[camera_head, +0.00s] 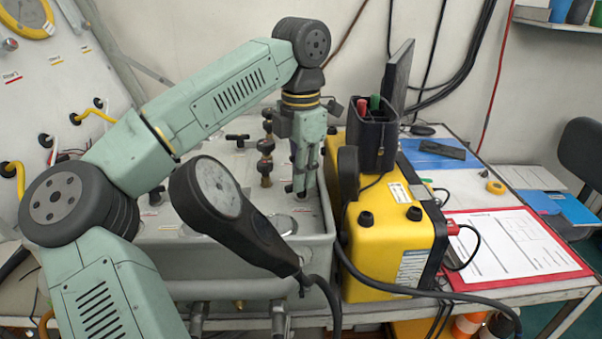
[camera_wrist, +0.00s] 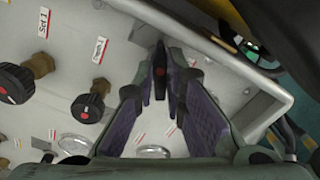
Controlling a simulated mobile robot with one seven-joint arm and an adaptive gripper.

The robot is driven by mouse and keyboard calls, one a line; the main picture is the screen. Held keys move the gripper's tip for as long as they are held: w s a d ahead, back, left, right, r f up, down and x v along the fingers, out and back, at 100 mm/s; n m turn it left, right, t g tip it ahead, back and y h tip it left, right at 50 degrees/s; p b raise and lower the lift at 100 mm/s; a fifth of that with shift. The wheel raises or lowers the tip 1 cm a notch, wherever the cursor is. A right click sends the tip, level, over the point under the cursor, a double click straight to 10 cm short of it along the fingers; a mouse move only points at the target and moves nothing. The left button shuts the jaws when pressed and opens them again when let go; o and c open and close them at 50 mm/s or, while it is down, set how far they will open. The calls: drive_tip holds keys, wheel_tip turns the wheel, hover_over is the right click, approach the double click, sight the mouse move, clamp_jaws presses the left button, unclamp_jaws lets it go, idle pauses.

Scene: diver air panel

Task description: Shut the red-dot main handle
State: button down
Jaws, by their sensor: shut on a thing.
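The black handle with a red dot (camera_wrist: 160,72) shows in the wrist view, standing out from the pale grey panel (camera_wrist: 215,75). My gripper (camera_wrist: 160,95) is shut on it, with one purple-padded finger on each side of its narrow black body. In the head view my gripper (camera_head: 301,188) points down at the right part of the grey panel case (camera_head: 318,215). There the fingers mostly hide the handle, and I cannot tell its turn angle from that view.
Two round black knobs (camera_wrist: 88,107) (camera_wrist: 14,84) with red marks stand left of my gripper in the wrist view. A brass-and-black fitting (camera_head: 266,150) is close left in the head view. A yellow case (camera_head: 385,240) stands close right. A cabled handheld gauge (camera_head: 222,195) is in front.

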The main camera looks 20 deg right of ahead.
drive_tip(key=m, duration=0.5)
drive_tip(key=shift+m, duration=0.3)
idle(0.4)
drive_tip(key=c, duration=1.9)
unclamp_jaws()
drive_tip(key=shift+r, duration=0.15)
wheel_tip(320, 180, up, 12)
drive_tip(key=shift+f, duration=0.1)
